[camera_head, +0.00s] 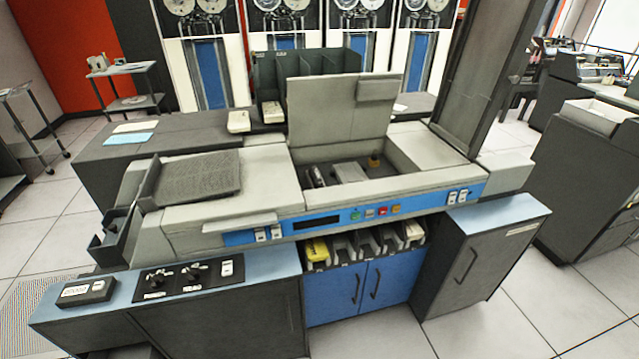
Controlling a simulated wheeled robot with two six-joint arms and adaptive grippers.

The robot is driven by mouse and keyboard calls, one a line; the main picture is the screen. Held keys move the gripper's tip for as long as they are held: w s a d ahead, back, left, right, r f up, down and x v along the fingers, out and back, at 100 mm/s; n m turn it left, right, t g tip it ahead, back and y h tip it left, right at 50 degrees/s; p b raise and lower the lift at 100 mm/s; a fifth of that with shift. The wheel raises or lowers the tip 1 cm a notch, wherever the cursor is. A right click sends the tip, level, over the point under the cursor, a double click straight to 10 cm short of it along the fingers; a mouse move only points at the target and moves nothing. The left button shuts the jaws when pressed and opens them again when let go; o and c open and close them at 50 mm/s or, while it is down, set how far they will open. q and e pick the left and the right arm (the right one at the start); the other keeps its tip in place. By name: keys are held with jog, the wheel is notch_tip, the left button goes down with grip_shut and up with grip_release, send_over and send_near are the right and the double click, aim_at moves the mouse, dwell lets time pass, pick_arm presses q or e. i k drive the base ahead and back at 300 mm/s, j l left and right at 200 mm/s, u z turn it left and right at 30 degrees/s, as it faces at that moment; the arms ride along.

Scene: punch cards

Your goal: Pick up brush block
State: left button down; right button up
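A card machine (240,205) stands in the middle of the head view with its grey lid (335,115) raised. In the open bay under the lid lies a light grey block-shaped part (350,172), which may be the brush block; I cannot tell for sure. A small brownish-yellow knob (374,161) sits at the back right of the bay. A small cream-coloured block (239,121) lies on the dark counter behind the machine, with another pale piece (273,111) to its right. Neither of my grippers is in view.
Card stackers (375,243) sit under the blue control panel, one with yellow cards (317,250). A black box (86,292) lies on the left front ledge. A tall dark panel (490,70) rises at the right rear. Tiled floor (540,295) is clear at the front right.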

aim_at(316, 178)
jog(key=i+l, duration=0.45)
jog(key=l, duration=0.15)
jog(key=i+l, duration=0.45)
jog(key=l, duration=0.15)
jog(key=u, duration=1.35)
